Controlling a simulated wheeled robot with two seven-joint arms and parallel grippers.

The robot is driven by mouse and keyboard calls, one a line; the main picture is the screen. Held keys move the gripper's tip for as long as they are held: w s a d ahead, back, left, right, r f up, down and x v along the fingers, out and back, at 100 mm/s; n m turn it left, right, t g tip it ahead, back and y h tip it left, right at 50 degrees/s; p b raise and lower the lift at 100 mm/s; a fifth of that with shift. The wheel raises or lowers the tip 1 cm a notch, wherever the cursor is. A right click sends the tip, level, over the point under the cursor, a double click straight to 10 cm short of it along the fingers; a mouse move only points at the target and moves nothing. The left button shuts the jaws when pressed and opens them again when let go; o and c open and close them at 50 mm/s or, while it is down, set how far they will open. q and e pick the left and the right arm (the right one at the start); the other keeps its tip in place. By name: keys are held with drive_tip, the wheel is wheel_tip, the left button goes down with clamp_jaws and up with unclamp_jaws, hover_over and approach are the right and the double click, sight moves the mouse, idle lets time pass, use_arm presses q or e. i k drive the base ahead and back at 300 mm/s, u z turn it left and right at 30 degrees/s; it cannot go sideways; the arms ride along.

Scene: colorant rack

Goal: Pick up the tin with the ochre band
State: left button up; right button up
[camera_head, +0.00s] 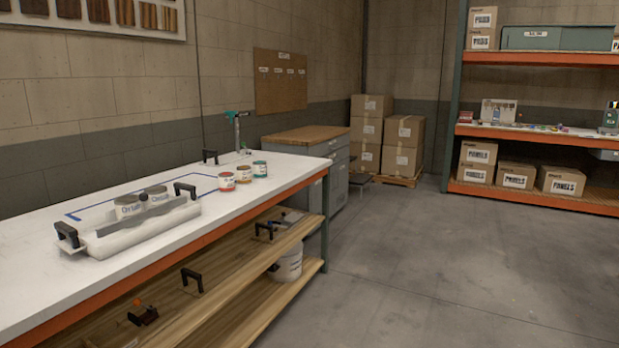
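Three small tins stand upright in a short row on the white bench top (290,172), near its far right end. The tin with the ochre band (243,175) is in the middle. The tin with a red band (227,182) is to its left, and the tin with a teal band (260,169) is to its right. The tins are close together, and I cannot tell whether they touch. Neither of my grippers shows in this view.
A long white holder (150,222) with black handles and two larger pale containers sits on the bench at left. A stand with a teal top (237,130) is behind the tins. A white bucket (289,264) is on the lower shelf. The grey floor (430,270) at right is clear.

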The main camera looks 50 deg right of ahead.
sight(244, 173)
drive_tip(key=z, duration=2.85)
drive_tip(key=i, duration=4.2)
drive_tip(key=u, duration=3.4)
